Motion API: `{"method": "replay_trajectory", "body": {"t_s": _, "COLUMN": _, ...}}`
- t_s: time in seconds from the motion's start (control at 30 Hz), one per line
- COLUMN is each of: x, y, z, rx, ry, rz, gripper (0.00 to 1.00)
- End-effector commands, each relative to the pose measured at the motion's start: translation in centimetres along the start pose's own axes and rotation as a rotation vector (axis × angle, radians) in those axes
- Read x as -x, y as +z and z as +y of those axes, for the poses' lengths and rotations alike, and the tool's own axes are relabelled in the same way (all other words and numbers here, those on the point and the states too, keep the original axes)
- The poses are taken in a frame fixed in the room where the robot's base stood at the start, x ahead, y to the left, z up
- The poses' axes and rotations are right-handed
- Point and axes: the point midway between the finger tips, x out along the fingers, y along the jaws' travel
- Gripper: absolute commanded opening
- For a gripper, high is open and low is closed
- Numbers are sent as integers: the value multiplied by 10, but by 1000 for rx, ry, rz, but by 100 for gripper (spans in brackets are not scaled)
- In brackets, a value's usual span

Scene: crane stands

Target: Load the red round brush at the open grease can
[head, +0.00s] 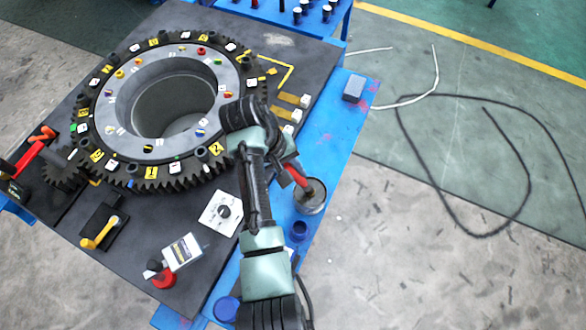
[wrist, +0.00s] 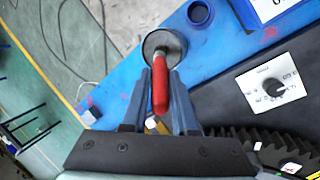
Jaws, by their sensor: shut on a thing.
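The red round brush (wrist: 159,88) is between the fingers of my gripper (wrist: 160,98), which is shut on its red handle. In the head view the brush's red handle (head: 297,175) slants out beside my arm toward the grease can. The open grease can (wrist: 176,45) is a round metal can with a grey-brown inside, standing on the blue bench strip. In the head view the can (head: 313,203) is just right of my forearm. The brush's far end overlaps the can's mouth; I cannot tell whether it is inside or above it. My fingers are mostly hidden in the head view.
A blue cup (head: 299,230) stands close to the can, and a blue round lid (head: 227,308) lies nearer. A white dial plate (head: 220,212) and a large toothed ring (head: 110,165) are left of my arm. A grey block (head: 354,88) lies farther along the blue strip.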

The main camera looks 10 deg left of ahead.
Motion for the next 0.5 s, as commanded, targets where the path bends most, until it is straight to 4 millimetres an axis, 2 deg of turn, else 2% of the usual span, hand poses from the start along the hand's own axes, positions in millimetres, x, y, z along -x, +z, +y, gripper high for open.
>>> {"method": "replay_trajectory", "body": {"t_s": 0.23, "x": 2, "y": 2, "z": 0, "rx": 1, "ry": -3, "rz": -5, "gripper": 0}}
{"method": "replay_trajectory", "body": {"t_s": 0.5, "x": 22, "y": 3, "z": 8, "rx": 0, "ry": -2, "rz": -3, "gripper": 0}}
